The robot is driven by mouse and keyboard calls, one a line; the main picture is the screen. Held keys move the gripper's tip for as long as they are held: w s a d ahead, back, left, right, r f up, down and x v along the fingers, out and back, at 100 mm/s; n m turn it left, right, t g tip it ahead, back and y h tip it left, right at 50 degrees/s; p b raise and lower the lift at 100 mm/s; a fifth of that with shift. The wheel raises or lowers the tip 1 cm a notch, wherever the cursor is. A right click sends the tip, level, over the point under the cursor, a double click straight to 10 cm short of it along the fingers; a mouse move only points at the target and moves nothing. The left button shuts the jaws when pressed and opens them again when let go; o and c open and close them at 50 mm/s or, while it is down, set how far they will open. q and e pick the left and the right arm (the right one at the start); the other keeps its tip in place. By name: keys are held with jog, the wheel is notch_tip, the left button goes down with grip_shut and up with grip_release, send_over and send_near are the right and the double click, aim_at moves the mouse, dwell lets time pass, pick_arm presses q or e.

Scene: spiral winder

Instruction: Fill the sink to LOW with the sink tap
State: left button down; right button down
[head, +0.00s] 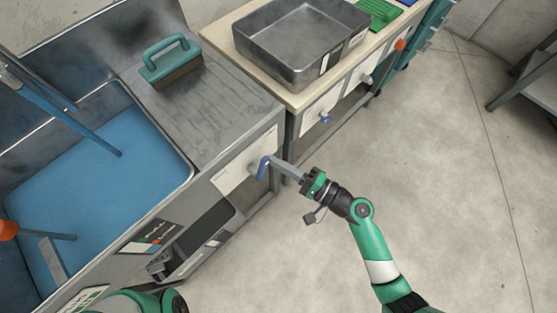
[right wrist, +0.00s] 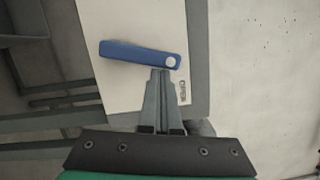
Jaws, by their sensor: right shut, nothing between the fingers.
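The metal sink (head: 180,150) is at the left of the head view, with a flat blue surface (head: 100,165) inside. I cannot tell how deep any water is. A blue lever (head: 263,168) sits on a white panel at the right end of the sink unit's front. In the right wrist view the lever (right wrist: 135,54) lies nearly level, with its round pivot at the right. My right gripper (head: 275,160) is shut and empty. Its fingertips (right wrist: 160,72) are just below the lever's pivot end; I cannot tell whether they touch. My left gripper is out of view.
A green-handled brush (head: 170,62) stands on the drainboard. An orange knob (head: 8,230) is at the left edge.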

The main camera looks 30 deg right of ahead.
aim_at(259, 179)
jog(key=shift+s+a+r+n+g+p, duration=0.2)
jog(key=shift+a+r+n+p, duration=0.2)
jog(key=shift+n, duration=0.35)
jog(key=shift+s+a+r+n+g+p, duration=0.1)
jog(key=shift+a+r+n+g+p, duration=0.2)
jog(key=shift+n, duration=0.45)
jog(key=a+n+p, duration=0.1)
jog(key=n, duration=0.1)
jog(key=a+n+h+p, duration=0.1)
jog(key=n, duration=0.1)
jog(key=s+a+n+p, duration=0.1)
jog(key=shift+a+r+n+g+h, duration=0.1)
jog(key=shift+a+n+g+h, duration=0.2)
jog(key=shift+a+n+g, duration=0.1)
jog(key=shift+s+a, duration=0.1)
jog(key=shift+a, duration=0.3)
jog(key=shift+f, duration=0.2)
jog(key=shift+r, duration=0.1)
